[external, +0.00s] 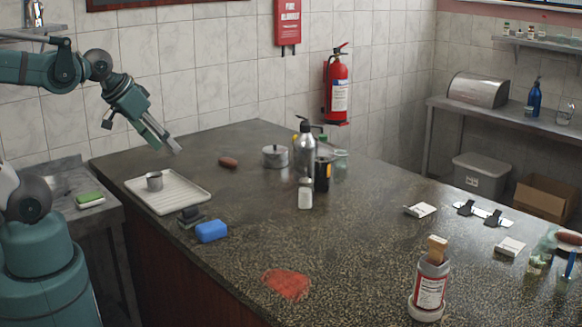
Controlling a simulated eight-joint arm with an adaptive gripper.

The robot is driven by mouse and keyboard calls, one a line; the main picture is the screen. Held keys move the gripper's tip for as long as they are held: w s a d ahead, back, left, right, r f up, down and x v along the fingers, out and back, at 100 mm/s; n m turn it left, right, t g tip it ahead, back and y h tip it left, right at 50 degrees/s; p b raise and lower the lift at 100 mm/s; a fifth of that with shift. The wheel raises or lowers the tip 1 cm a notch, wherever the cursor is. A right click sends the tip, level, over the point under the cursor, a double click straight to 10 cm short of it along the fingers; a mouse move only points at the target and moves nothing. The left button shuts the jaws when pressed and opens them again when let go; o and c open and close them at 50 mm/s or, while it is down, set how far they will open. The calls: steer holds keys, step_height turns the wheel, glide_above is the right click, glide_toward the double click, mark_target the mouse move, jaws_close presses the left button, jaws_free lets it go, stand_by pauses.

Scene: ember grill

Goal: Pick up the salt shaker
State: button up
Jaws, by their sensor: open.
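A small white container with a grey top (305,197) stands upright near the middle of the dark counter (345,250). It looks like the salt shaker, but its label is too small to read. It stands in front of a black cylinder (322,174) and a metal bottle (304,150). My gripper (174,149) is open and empty, in the air above the back left of the counter, well to the left of the shaker. The gap between its fingers is hard to see from this side.
A blue block (211,231), a lidded pot (275,157) and a red patch (287,284) are on the counter. A labelled canister (430,290) stands at the front right.

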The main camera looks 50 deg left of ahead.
steer(key=m+g+p, duration=0.1)
steer(key=m+g, duration=0.4)
steer(key=m, duration=0.5)
glide_above(305, 183)
steer(key=s+a, duration=0.4)
steer(key=s, duration=0.4)
step_height(305, 183, down, 7)
steer(key=w+f+m, duration=0.1)
steer(key=w+f, duration=0.2)
steer(key=f, duration=0.1)
steer(key=w+d+f+m+g, duration=0.1)
steer(key=w+f, duration=0.2)
steer(key=f, duration=0.1)
steer(key=w+d+f, duration=0.1)
steer(key=w+f, duration=0.2)
steer(key=f, duration=0.1)
steer(key=shift+d+f+m+g, duration=0.15)
steer(key=shift+f+m+g, duration=0.15)
steer(key=shift+m+g, duration=0.1)
steer(key=shift+w+d+f, duration=0.1)
steer(key=shift+w+f, duration=0.25)
steer(key=shift+f, duration=0.2)
steer(key=shift+f, duration=1.25)
